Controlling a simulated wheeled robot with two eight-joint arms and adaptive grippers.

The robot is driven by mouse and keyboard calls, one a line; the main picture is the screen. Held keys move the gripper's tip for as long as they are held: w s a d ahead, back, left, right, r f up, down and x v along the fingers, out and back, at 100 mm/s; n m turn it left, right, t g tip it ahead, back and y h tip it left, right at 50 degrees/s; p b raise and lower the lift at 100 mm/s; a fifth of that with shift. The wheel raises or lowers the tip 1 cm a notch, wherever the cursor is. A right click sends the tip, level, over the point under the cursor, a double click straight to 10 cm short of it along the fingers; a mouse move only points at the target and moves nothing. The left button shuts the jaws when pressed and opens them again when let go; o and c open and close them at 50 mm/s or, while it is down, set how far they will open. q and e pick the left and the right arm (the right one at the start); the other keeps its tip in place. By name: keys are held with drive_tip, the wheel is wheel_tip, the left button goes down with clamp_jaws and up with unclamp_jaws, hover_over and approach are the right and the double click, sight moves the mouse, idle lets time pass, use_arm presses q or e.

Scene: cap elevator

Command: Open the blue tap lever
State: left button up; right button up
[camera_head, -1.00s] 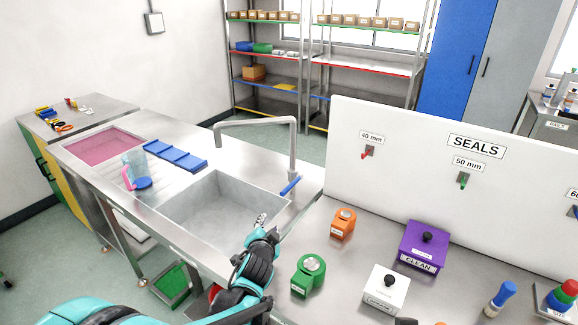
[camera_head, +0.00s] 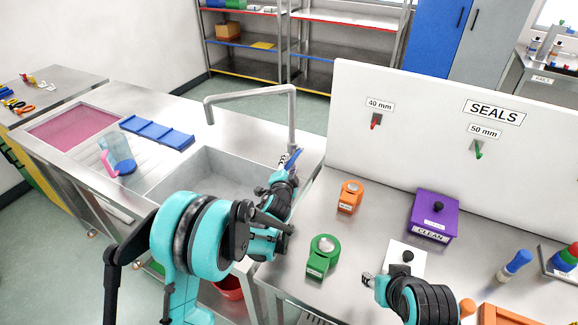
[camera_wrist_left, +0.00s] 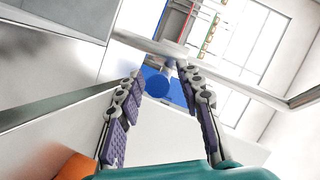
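The blue tap lever (camera_head: 292,158) sits at the foot of the grey tap (camera_head: 292,115), on the right side of the sink. My left gripper (camera_head: 284,161) is right at the lever in the head view and partly covers it. In the left wrist view its two fingers are apart, and the round blue lever end (camera_wrist_left: 156,84) shows between and just beyond the fingertips. I cannot tell whether a finger touches it. My right gripper (camera_head: 369,280) is at the lower right, over the worktop by the white box; its finger gap is too small to judge.
The sink basin (camera_head: 205,175) lies left of my left gripper. Orange (camera_head: 350,197), green (camera_head: 322,256) and purple (camera_head: 433,216) devices stand right, before the white SEALS panel (camera_head: 430,100).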

sight(292, 159)
use_arm(q)
drive_tip(key=shift+w, duration=0.4)
clamp_jaws()
drive_tip(key=shift+r+g+p, duration=0.4)
drive_tip(key=shift+r+p, duration=0.1)
drive_tip(key=shift+p, duration=0.2)
drive_tip(key=r+g+p, duration=0.1)
drive_tip(key=p, duration=0.1)
drive_tip(key=r+g+p, duration=0.1)
drive_tip(key=r+m+g+y+p, duration=0.1)
drive_tip(key=p, duration=0.1)
drive_tip(key=shift+w+d+r+g+p, duration=0.15)
drive_tip(key=shift+w+d+g+p, duration=0.05)
drive_tip(key=shift+w+g+p, duration=0.2)
drive_tip(key=shift+w+d+r+g+y+p, duration=0.15)
drive_tip(key=shift+w+r+g+y+p, duration=0.3)
drive_tip(key=shift+g+p, duration=0.55)
drive_tip(key=shift+r+m, duration=0.1)
drive_tip(key=shift+m, duration=0.2)
